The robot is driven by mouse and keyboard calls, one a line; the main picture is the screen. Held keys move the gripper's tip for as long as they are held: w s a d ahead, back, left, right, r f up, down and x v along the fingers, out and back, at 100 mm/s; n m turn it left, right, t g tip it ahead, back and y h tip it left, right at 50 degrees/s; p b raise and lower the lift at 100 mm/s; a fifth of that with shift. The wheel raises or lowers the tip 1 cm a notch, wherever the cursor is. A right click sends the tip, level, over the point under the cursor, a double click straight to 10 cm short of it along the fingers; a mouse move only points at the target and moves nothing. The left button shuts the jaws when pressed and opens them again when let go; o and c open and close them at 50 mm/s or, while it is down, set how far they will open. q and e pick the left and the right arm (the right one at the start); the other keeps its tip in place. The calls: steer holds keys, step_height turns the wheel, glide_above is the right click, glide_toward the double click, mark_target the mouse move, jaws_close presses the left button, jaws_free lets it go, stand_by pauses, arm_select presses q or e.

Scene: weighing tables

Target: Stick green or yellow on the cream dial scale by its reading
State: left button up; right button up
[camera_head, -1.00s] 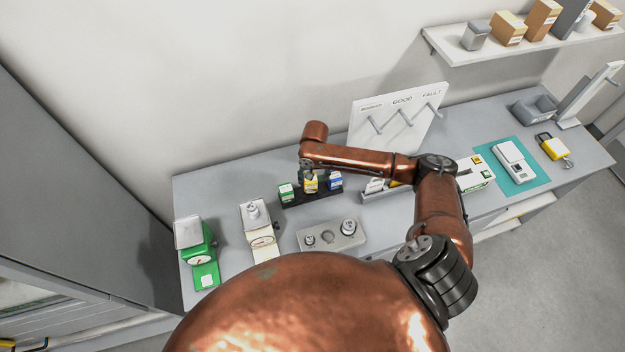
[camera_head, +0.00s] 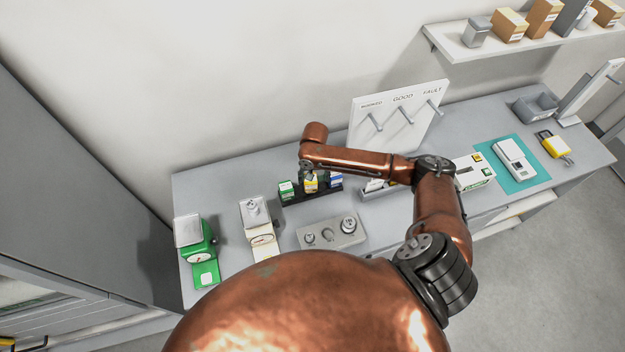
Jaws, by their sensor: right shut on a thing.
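The cream dial scale (camera_head: 262,240) stands on the table left of centre, with a metal weight (camera_head: 252,209) on its pan. Its dial faces front, but the reading is too small to make out. A dark rack (camera_head: 296,200) behind it to the right holds a green (camera_head: 286,189), a yellow (camera_head: 311,186) and a blue (camera_head: 335,181) sticker block. My right gripper (camera_head: 308,174) reaches down at the yellow block and is shut on it; its fingertips are mostly hidden by the arm. The yellow block is still at its place in the rack. My left gripper is not in view.
A green dial scale (camera_head: 203,252) stands left of the cream one. A grey weight tray (camera_head: 318,240) lies in front of the rack. A white hook board (camera_head: 392,135) stands behind my right arm. A teal mat (camera_head: 527,178) with a white device lies at right.

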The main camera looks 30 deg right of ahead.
steer(key=shift+f, duration=0.5)
steer(key=o, duration=1.5)
steer(key=shift+c, duration=0.2)
step_height(320, 180, up, 12)
steer(key=shift+s+d, duration=0.1)
steer(key=shift+d, duration=0.05)
